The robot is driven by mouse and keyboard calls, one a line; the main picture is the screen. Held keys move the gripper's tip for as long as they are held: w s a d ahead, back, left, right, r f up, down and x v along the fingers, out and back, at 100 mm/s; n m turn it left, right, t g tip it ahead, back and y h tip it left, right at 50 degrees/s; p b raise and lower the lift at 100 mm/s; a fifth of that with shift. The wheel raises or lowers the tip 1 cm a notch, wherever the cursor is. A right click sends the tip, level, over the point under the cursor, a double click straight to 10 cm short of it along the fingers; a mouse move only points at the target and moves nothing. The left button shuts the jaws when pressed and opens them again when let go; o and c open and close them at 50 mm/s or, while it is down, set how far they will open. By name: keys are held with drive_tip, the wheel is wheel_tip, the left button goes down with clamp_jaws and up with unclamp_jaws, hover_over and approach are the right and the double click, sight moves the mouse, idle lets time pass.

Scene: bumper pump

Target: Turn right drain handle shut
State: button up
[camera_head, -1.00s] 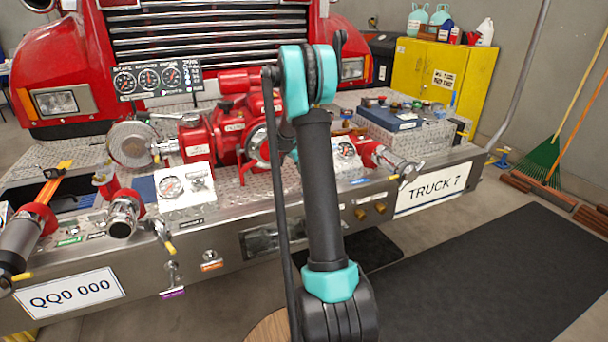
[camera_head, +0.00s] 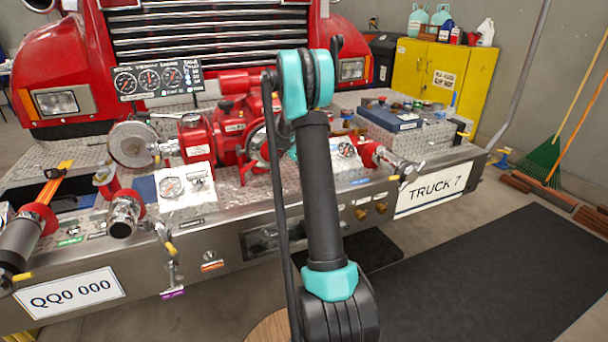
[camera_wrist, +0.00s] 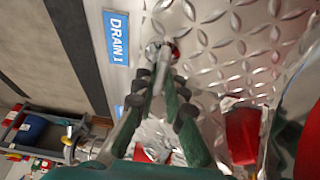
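The right drain handle (camera_wrist: 157,65) is a small silver lever by a red fitting on the diamond plate, beside the blue DRAIN 1 label (camera_wrist: 116,38) in the wrist view. My gripper (camera_wrist: 160,88) has its dark green fingers pointing at it. The lever's end lies between the two fingertips, with a narrow gap visible; contact is unclear. In the head view my arm hides the gripper and the handle.
The truck's metal bumper (camera_head: 225,235) carries gauges, valves and hoses close around my arm. The red pump (camera_head: 228,130) stands behind it. A red part (camera_wrist: 242,130) is right of my fingers. A black mat (camera_head: 480,265) covers the floor at right.

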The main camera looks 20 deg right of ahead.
drive_tip(key=o, duration=0.4)
drive_tip(key=v, duration=1.2)
drive_tip(key=s+a+f+n+t+y, duration=0.1)
drive_tip(key=s+a+f+n, duration=0.2)
drive_tip(key=s, duration=1)
drive_tip(key=s+a+f+n+t+y, duration=0.1)
drive_tip(key=s+a+f+n, duration=0.3)
drive_tip(key=s, duration=0.9)
drive_tip(key=s+a+f+n+t+y, duration=0.2)
drive_tip(key=s+a+n, duration=0.6)
drive_tip(key=s, duration=0.5)
drive_tip(key=shift+a+f+n+y, duration=0.2)
drive_tip(key=shift+f+n, duration=0.25)
drive_tip(key=shift+n, duration=0.25)
drive_tip(key=shift+a+f+n+y, duration=0.15)
drive_tip(key=shift+f+n, duration=0.3)
drive_tip(key=shift+n, duration=0.25)
